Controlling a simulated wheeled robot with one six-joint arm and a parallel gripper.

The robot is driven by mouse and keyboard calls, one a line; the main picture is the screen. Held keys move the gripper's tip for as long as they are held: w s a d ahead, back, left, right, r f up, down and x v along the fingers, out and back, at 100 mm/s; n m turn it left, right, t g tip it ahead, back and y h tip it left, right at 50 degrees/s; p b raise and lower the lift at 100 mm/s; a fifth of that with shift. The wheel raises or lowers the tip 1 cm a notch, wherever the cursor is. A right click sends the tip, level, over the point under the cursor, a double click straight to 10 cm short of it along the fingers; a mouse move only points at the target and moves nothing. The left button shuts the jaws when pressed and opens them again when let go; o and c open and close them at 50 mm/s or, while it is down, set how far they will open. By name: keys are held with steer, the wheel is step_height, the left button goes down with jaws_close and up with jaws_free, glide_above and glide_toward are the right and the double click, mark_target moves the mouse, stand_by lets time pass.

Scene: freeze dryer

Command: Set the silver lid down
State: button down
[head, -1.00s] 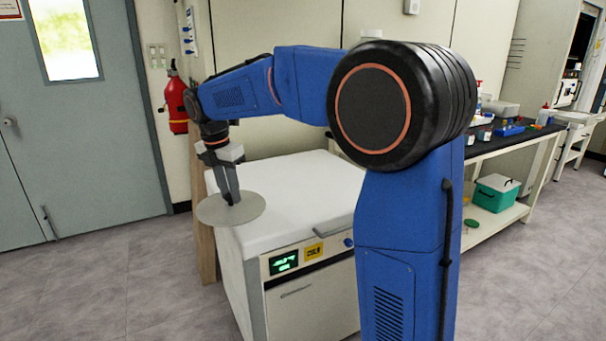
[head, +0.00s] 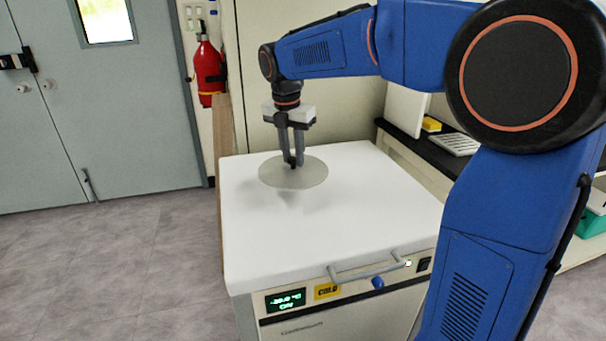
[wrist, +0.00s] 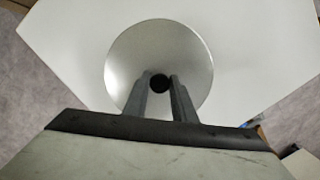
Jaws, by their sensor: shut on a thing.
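The silver lid (head: 310,176) is a thin round disc with a small black knob at its centre. My gripper (head: 293,163) points down and is shut on that knob. The lid is level over the back left part of the white top of the freeze dryer (head: 300,228), with a faint shadow on the top in front of it. I cannot tell how large the gap below it is. In the wrist view, the lid (wrist: 125,60) shows whole except where my fingers (wrist: 160,88) cover its near part, and the black knob sits between the fingertips.
The freeze dryer's front has a handle (head: 368,272) and a lit green display (head: 286,300). The front of its top is bare. A red fire extinguisher (head: 209,70) hangs on the wall behind at left. A dark bench (head: 455,160) stands at the right.

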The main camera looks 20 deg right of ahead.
mark_target(292, 165)
steer(key=shift+f, duration=2.95)
steer(key=c, duration=1.5)
jaws_free()
steer(key=shift+f, duration=0.1)
steer(key=shift+o, duration=0.2)
step_height(292, 165, up, 12)
steer(key=s+a, duration=0.1)
steer(key=shift+s+a, duration=0.15)
